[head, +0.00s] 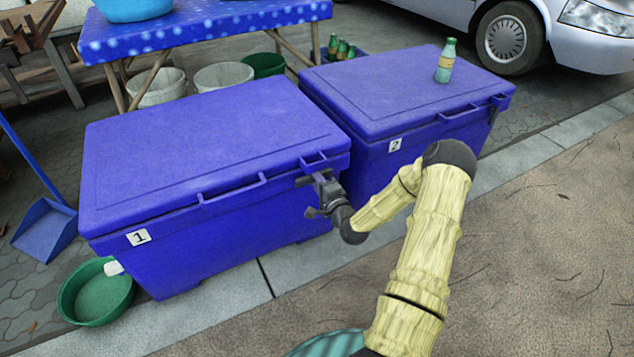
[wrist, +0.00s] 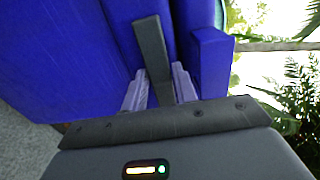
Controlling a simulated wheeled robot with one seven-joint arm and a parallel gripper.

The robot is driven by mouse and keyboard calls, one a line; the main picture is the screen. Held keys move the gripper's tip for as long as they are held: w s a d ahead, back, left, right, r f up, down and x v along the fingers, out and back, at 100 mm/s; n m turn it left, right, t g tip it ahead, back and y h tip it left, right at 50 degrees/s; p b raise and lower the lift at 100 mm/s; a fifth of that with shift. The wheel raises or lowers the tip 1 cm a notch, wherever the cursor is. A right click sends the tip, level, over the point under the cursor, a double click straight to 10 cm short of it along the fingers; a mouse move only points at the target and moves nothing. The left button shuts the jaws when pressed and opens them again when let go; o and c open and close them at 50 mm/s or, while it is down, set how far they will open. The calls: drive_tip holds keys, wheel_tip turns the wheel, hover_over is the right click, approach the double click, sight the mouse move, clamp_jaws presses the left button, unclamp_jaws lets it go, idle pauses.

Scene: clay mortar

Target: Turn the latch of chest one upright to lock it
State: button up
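Chest one (head: 215,150) is a blue cool box with a shut lid and a white "1" label (head: 139,237). Its dark grey latch (wrist: 152,50) is near the right end of the front, just under the lid's edge. In the head view the latch's visible part (head: 303,181) lies sideways, roughly along the lid's edge; my gripper hides the rest. My gripper (head: 322,190) is at the latch. In the wrist view its two pale fingers (wrist: 160,88) stand on either side of the latch bar, with what look like narrow gaps.
Chest two (head: 400,110), blue with a "2" label, stands just right of chest one, a green bottle (head: 446,61) on its lid. A green basin (head: 97,293) and a blue dustpan (head: 46,230) are at left. The pavement in front of chest one is clear.

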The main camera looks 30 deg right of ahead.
drive_tip(key=c, duration=0.5)
drive_tip(key=shift+n+p, duration=0.3)
drive_tip(key=shift+n, duration=0.1)
drive_tip(key=n+p, duration=0.7)
drive_tip(key=n, duration=1)
drive_tip(key=shift+f+p, duration=0.1)
drive_tip(key=shift+p, duration=0.25)
drive_tip(key=o, duration=1)
